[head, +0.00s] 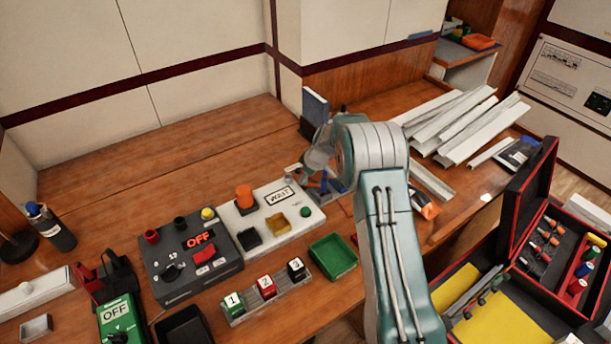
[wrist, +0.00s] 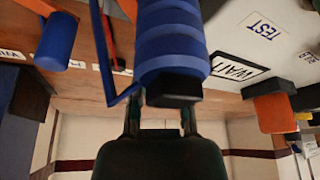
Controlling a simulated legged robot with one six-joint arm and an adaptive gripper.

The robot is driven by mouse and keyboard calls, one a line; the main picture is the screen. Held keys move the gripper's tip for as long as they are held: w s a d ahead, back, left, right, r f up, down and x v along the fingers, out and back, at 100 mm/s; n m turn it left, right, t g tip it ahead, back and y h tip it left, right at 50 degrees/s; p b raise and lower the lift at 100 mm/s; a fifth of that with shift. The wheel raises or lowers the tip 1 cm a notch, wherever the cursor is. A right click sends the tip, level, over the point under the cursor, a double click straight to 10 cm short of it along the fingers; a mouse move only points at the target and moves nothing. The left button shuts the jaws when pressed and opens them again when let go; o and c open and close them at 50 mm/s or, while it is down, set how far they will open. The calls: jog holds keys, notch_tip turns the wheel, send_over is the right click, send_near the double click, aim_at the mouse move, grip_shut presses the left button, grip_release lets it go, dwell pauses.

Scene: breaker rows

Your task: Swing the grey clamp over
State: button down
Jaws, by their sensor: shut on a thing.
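My gripper (head: 322,180) is at the right end of the white panel marked WAIT (head: 262,231), largely hidden by my own arm. In the wrist view, my gripper (wrist: 160,122) is shut at the black end of a ribbed blue handle (wrist: 170,38). The handle fills the upper middle of that view. Blue parts also show below my wrist in the head view. I cannot make out the grey clamp's body for certain, nor tell whether this handle belongs to it.
A dark OFF box (head: 190,262) and a green tray (head: 334,257) stand near the panel. Numbered blocks 1, 2 and 3 sit on a grey rail (head: 268,299). Pale strips (head: 460,120) and an open red-edged case (head: 530,215) lie right. The back left bench is clear.

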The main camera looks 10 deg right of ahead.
jog(key=shift+s+a+f+n+g+y, duration=0.15)
jog(key=shift+s+n+g, duration=0.15)
jog(key=shift+n, duration=0.45)
jog(key=shift+s+d+n+g+y, duration=0.15)
jog(key=shift+s+n+g, duration=0.1)
jog(key=shift+n, duration=0.5)
jog(key=shift+a, duration=0.1)
jog(key=c, duration=0.6)
grip_release()
jog(key=v, duration=1.2)
